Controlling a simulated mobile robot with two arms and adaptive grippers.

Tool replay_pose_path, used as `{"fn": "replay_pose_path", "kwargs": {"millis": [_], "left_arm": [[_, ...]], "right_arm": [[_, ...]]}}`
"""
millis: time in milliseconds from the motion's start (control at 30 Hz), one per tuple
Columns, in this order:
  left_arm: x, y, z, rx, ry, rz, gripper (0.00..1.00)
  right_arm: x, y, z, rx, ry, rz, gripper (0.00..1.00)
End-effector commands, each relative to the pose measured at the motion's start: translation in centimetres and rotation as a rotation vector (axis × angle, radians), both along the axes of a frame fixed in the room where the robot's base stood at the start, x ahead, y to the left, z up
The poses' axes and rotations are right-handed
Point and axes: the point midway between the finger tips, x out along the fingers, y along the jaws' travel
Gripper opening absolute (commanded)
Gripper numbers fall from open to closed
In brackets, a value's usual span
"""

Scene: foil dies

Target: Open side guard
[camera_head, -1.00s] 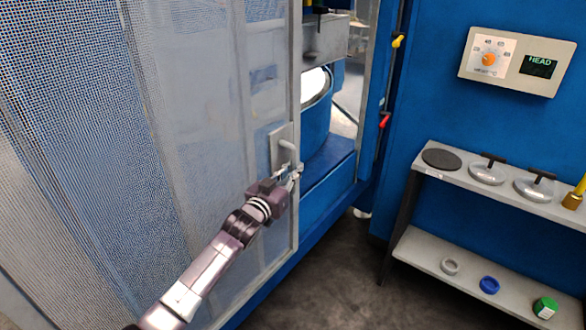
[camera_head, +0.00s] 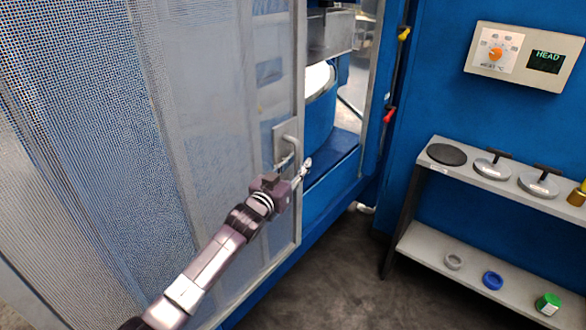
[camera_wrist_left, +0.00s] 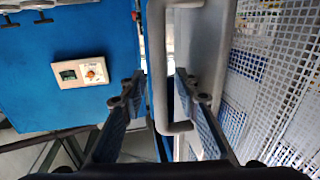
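The side guard (camera_head: 215,130) is a large mesh panel in a grey frame, filling the left of the head view. To the right of its edge, a gap shows the machine's inside. Its grey bar handle (camera_head: 292,143) stands upright near that edge. My left gripper (camera_head: 294,165) is at the lower part of the handle with its fingers spread. In the left wrist view the gripper (camera_wrist_left: 161,78) is open, and the handle (camera_wrist_left: 158,100) appears between its two fingers, with visible space beside it. Contact cannot be told. My right gripper is out of view.
A grey two-level shelf (camera_head: 420,240) stands at the right, holding round discs with handles and small rings. A control box (camera_head: 525,56) is on the blue wall (camera_head: 445,105) above it. Dark floor (camera_head: 335,270) lies clear between guard and shelf.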

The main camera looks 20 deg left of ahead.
Motion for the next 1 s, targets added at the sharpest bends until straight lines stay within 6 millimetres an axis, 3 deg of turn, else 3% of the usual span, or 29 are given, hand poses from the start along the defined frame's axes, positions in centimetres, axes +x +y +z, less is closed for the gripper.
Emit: {"fn": "replay_pose_path", "kwargs": {"millis": [167,700,1000], "left_arm": [[-1.4,0.2,-0.1,-0.001,0.000,0.000,0.29],[-10.3,1.6,-0.2,0.000,0.002,0.000,0.29],[-11.8,1.8,-0.1,0.000,0.002,0.000,0.29]], "right_arm": [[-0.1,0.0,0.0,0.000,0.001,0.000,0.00],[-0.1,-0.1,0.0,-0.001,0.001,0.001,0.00],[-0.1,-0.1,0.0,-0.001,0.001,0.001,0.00]]}}
